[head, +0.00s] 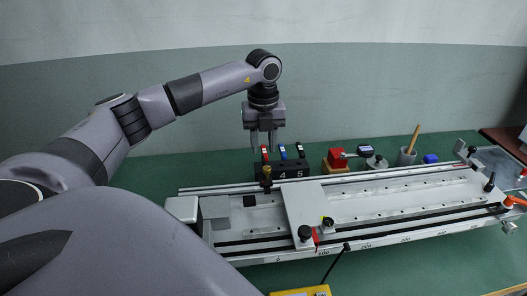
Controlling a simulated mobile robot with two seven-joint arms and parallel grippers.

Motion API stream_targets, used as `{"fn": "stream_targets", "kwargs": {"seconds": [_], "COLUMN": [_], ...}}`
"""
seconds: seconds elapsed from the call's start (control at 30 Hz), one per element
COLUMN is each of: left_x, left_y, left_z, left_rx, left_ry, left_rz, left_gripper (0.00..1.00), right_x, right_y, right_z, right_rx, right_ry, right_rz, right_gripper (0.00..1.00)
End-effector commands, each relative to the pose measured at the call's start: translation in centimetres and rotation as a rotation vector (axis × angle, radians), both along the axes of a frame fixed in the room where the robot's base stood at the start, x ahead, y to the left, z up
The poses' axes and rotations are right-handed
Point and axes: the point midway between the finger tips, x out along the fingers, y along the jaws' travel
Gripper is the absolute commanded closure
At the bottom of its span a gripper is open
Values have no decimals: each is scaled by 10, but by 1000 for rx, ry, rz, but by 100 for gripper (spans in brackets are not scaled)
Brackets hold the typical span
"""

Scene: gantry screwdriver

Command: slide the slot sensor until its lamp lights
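My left gripper (264,146) points down above the back left part of a long silver gantry rail unit (400,208). I cannot tell which part is the slot sensor, and no lit lamp can be made out. My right gripper is out of view.
Behind the rail stand a black numbered block (295,171) with coloured-top tools, a red item (336,157) on a wooden base, and a cup (406,157) with a wooden handle. A yellow box (300,291) with a black stalk is at the front. Green table (400,265) is clear at front right.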

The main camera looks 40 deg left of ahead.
Motion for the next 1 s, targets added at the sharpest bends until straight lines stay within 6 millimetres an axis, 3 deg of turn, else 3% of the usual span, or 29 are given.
{"fn": "stream_targets", "kwargs": {"seconds": [0.23, 0.57, 0.67, 0.7, 1.0], "left_x": [0, 0, 0, 0, 0], "left_y": [0, 0, 0, 0, 0], "left_z": [-30, -36, -36, -36, -35], "left_rx": [1, 0, 0, 0, 0], "left_ry": [2, 0, 0, 0, 0], "left_rz": [0, -1, -1, -1, -1], "left_gripper": [66, 66, 95, 100, 100], "right_x": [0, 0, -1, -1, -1], "right_y": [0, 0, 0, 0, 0], "right_z": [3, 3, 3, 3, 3], "right_rx": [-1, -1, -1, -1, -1], "right_ry": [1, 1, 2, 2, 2], "right_rz": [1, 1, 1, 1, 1], "right_gripper": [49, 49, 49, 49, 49]}}
